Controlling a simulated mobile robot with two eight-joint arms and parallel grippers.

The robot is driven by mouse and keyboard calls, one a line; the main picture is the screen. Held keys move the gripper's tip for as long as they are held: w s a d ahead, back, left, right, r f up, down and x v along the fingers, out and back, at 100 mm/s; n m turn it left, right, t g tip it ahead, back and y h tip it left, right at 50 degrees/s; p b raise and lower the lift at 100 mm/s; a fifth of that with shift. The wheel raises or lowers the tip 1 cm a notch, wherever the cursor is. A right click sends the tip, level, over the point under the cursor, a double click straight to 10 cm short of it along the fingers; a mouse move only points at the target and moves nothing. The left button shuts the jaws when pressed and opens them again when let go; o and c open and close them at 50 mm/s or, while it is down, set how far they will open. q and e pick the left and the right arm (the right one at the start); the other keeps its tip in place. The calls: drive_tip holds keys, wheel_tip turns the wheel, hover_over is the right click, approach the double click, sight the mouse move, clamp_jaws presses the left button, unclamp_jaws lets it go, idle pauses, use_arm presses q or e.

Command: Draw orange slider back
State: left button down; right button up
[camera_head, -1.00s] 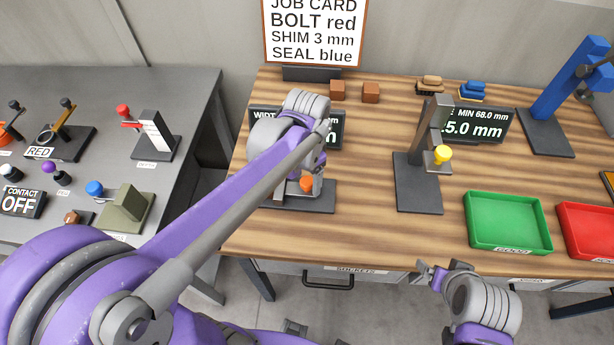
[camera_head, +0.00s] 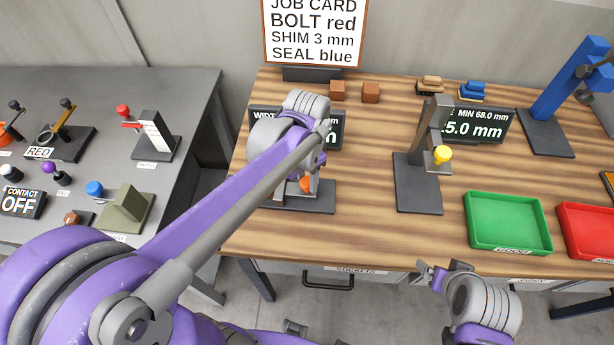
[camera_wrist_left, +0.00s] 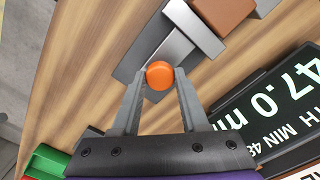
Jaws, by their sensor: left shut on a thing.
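The orange slider knob (camera_head: 306,184) sits on a dark-based gauge (camera_head: 322,203) on the wooden table, partly hidden behind my left arm in the head view. In the left wrist view the round orange knob (camera_wrist_left: 160,75) is between the fingertips of my left gripper (camera_wrist_left: 158,78), which is shut on it. Grey metal blocks of the gauge (camera_wrist_left: 178,48) lie just beyond the knob. My left gripper (camera_head: 310,182) is mostly hidden by its own wrist in the head view. My right gripper (camera_head: 432,272) is in front of the table edge, away from the gauge; its finger opening is unclear.
A width display (camera_head: 337,130) stands behind the gauge, partly covered by my arm; it reads 47.0 in the wrist view (camera_wrist_left: 290,95). A second gauge with a yellow knob (camera_head: 443,154) stands to the right. Green (camera_head: 508,250) and red (camera_head: 590,259) trays lie farther right.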

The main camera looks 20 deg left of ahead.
idle(0.8)
use_arm(q)
drive_tip(key=shift+w+d, duration=0.15)
drive_tip(key=shift+d, duration=0.4)
drive_tip(key=shift+w+d, duration=0.15)
drive_tip(key=shift+d, duration=0.35)
drive_tip(key=c, duration=0.8)
unclamp_jaws()
drive_tip(key=o, duration=0.4)
drive_tip(key=shift+d, duration=0.1)
drive_tip(key=shift+r, duration=0.35)
wheel_tip(320, 180, up, 10)
drive_tip(key=shift+r, duration=0.1)
